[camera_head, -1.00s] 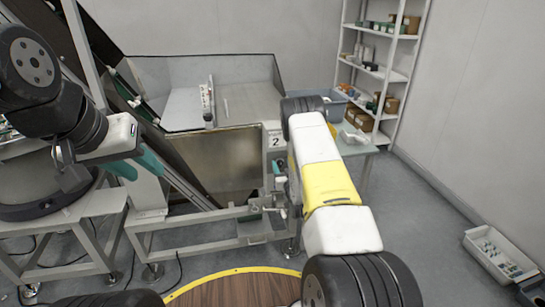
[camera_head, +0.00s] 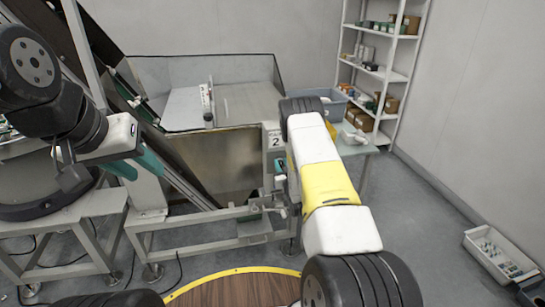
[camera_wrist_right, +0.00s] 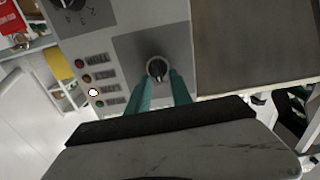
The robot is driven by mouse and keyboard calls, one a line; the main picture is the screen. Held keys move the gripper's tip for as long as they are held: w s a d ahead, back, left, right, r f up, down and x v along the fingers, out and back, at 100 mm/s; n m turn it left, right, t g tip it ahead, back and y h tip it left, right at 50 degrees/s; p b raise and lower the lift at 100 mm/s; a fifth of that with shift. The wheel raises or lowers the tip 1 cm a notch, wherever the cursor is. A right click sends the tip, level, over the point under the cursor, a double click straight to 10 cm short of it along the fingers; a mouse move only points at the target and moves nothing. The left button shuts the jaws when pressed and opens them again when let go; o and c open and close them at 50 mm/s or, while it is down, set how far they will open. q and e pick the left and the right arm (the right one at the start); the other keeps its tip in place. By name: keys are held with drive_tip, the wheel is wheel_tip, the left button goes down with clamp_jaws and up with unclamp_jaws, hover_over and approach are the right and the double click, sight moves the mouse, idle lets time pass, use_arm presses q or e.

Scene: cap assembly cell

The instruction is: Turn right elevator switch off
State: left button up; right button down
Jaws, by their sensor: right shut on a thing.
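The right elevator switch (camera_wrist_right: 156,69) is a round dark knob with a light pointer mark, on a grey panel plate in the right wrist view. My right gripper (camera_wrist_right: 160,84) has its teal fingers on either side of the knob and is shut on it. In the head view my right arm hides the knob and most of that gripper. My left gripper (camera_head: 136,164) is at the left, in front of the conveyor, with its teal fingers apart and nothing seen between them.
The control panel (camera_wrist_right: 95,35) has small buttons and labels beside the switch, and another dark knob (camera_wrist_right: 68,3). A metal hopper (camera_head: 240,105) stands behind. A blue bin (camera_head: 325,105) and a shelf (camera_head: 380,60) are at the right. The right floor is mostly clear.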

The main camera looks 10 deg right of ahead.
drive_tip(key=n, duration=0.4)
drive_tip(key=shift+a+f, duration=0.1)
drive_tip(key=shift+a, duration=0.2)
drive_tip(key=shift+a+f+n, duration=0.1)
drive_tip(key=shift+n, duration=1.05)
drive_tip(key=shift+a+f+n, duration=0.1)
drive_tip(key=shift+n, duration=1.05)
drive_tip(key=c, duration=1.2)
unclamp_jaws()
drive_tip(key=shift+o, duration=0.2)
drive_tip(key=s, duration=0.8)
drive_tip(key=shift+d, duration=0.15)
